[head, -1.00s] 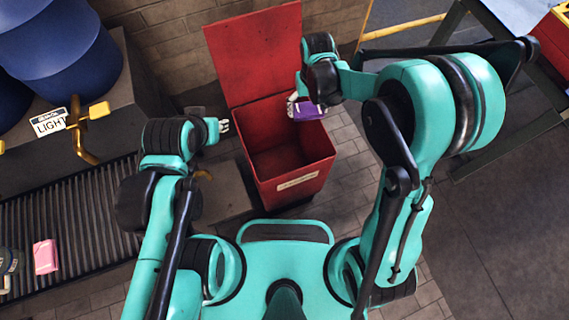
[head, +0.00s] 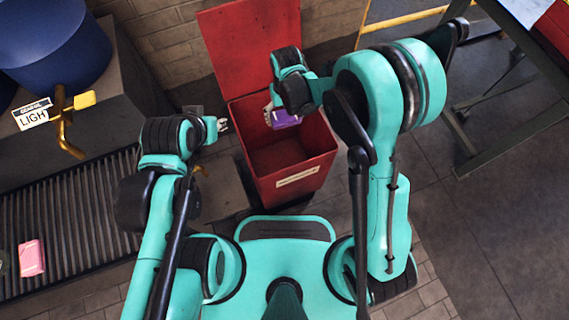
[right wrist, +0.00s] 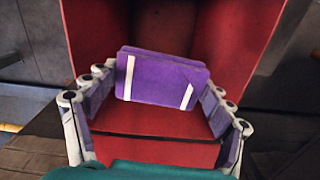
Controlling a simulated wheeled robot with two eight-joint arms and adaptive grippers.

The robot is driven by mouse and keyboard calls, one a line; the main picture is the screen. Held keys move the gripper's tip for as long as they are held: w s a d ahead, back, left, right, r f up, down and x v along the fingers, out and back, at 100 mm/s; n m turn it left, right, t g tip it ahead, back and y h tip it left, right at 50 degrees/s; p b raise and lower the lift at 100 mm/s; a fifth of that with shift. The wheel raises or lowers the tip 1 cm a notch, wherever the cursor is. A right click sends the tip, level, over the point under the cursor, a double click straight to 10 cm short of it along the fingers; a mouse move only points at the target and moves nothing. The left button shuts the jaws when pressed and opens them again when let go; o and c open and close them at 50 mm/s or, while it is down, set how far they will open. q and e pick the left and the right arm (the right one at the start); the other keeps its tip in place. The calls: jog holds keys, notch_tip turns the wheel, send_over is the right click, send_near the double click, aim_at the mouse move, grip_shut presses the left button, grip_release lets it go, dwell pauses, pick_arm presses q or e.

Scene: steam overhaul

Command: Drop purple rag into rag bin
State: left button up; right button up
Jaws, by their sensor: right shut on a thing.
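The purple rag (head: 284,119) is a folded bundle with white bands; it fills the middle of the right wrist view (right wrist: 160,82). My right gripper (head: 270,115) is shut on it, with a finger on each side of it in the right wrist view (right wrist: 158,105). The rag is over the opening of the red rag bin (head: 318,167), near its back. The bin stands open with its lid (head: 245,45) raised against the wall, and its visible floor looks empty. My left gripper (head: 222,125) is left of the bin and looks empty; its finger gap is too small to judge.
A slatted conveyor (head: 75,215) with a pink bundle (head: 31,258) is at the left. A blue drum (head: 55,40) and a brass valve fitting (head: 66,125) are above it. A metal table (head: 530,110) stands at the right. Open floor (head: 470,240) lies at the lower right.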

jog(key=o, duration=1.2)
jog(key=shift+c, duration=0.2)
jog(key=shift+r, duration=0.1)
notch_tip(320, 180, up, 12)
jog(key=shift+d, duration=0.1)
